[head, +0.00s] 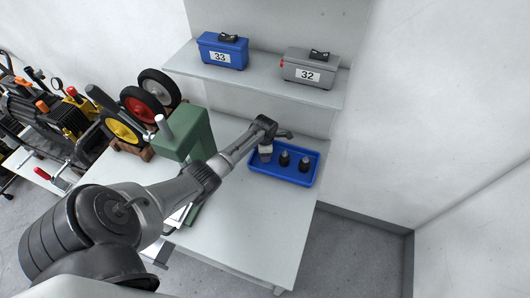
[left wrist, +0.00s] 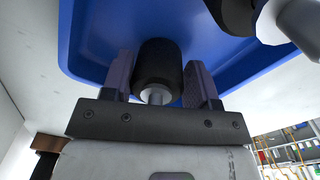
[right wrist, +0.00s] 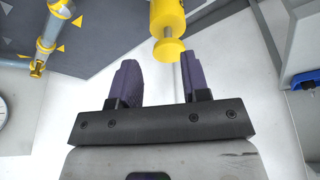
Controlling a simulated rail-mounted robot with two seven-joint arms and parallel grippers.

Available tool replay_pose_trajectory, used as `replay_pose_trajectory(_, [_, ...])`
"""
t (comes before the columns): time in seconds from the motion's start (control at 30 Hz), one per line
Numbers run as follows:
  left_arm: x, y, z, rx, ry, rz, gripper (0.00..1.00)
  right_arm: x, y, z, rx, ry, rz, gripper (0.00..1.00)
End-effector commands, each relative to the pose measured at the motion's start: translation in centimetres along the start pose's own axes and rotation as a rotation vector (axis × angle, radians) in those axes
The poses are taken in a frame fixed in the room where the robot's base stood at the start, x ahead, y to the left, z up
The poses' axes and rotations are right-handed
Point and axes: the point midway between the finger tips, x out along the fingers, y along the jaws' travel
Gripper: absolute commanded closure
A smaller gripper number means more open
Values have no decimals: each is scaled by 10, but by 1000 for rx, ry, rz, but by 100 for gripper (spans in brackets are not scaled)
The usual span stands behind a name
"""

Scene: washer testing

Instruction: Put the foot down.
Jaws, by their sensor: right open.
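In the left wrist view a black round foot (left wrist: 158,62) with a pale metal stud sits between the two fingers of my left gripper (left wrist: 158,80). In the head view my left gripper (head: 265,153) points down at the left end of the blue tray (head: 262,176). Two more black feet, one in the middle (head: 284,159) and one at the right (head: 304,164), stand there. My right gripper (right wrist: 158,80) is open and empty.
A green machine part (head: 185,135) stands on the white table left of the tray. A shelf above holds a blue box 33 (head: 222,52) and a grey box 32 (head: 309,70). Wheels (head: 138,106) stand at the left. A yellow cylinder (right wrist: 167,20) is just beyond my right fingers.

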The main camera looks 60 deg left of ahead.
Motion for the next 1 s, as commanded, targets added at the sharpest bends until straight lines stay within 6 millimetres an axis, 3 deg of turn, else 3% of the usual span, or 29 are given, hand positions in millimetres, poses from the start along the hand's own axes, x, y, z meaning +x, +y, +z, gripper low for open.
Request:
replay_pose_trajectory(0.2, [0,0,0,0,0,-1,27,0,-1,0,4,1,-3,57])
replay_pose_trajectory(0.53, [-8,0,0,0,-1,0,27,-2,-1,-1,3,1,-2,57])
replay_pose_trajectory(1.0, [-89,0,0,1,-2,1,27,-18,3,-5,-7,0,5,57])
